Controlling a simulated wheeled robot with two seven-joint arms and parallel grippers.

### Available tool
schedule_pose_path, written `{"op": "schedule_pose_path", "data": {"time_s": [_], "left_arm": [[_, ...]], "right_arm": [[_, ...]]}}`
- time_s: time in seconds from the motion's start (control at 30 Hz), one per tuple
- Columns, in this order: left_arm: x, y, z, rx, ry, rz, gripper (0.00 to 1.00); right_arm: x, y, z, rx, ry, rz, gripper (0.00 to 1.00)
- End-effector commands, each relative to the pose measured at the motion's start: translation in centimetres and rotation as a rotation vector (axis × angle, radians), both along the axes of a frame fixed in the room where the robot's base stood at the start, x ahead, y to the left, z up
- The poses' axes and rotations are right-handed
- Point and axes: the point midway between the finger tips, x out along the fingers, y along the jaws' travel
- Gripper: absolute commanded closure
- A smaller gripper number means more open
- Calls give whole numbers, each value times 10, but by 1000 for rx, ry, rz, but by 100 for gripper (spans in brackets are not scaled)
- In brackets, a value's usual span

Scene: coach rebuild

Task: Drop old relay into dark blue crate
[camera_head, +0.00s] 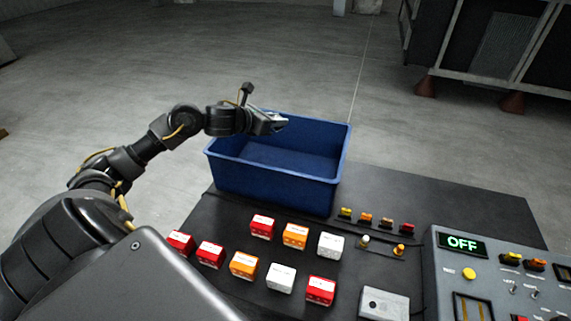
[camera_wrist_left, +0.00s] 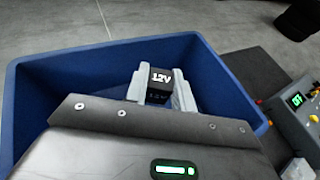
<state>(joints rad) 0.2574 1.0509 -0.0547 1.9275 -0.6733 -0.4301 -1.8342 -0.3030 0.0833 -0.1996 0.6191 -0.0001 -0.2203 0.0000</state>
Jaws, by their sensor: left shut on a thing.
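The dark blue crate (camera_head: 270,185) stands open on the far left part of the dark table. My left gripper (camera_head: 278,122) reaches in from the left over the crate's back rim. In the left wrist view my left gripper (camera_wrist_left: 160,90) is shut on a dark relay (camera_wrist_left: 160,75) with white "12V" lettering, and the blue crate (camera_wrist_left: 60,75) lies below and around it. In the head view the relay is mostly hidden by the gripper. The crate's visible floor looks empty. My right gripper does not show.
Several red, orange and white relay blocks (camera_head: 243,264) stand in rows on the table (camera_head: 400,190) in front of the crate. A grey control panel (camera_head: 470,265) reading "OFF" stands at the right, near small yellow and red parts (camera_head: 365,218).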

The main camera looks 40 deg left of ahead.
Motion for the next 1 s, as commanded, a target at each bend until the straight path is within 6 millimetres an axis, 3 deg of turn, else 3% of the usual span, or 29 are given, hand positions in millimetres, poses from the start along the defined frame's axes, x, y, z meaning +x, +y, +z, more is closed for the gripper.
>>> {"op": "schedule_pose_path", "data": {"time_s": [0.1,0.4,0.8,0.83,1.0], "left_arm": [[0,-1,-20,-3,3,0,97],[2,-2,-46,-2,0,-2,97],[2,-3,-50,-1,0,-4,97],[2,-3,-50,-1,0,-4,73],[2,-3,-50,-1,0,-4,50]], "right_arm": [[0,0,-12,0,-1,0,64],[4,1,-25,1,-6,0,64],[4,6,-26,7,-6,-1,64],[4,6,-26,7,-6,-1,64],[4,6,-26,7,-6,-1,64]]}}
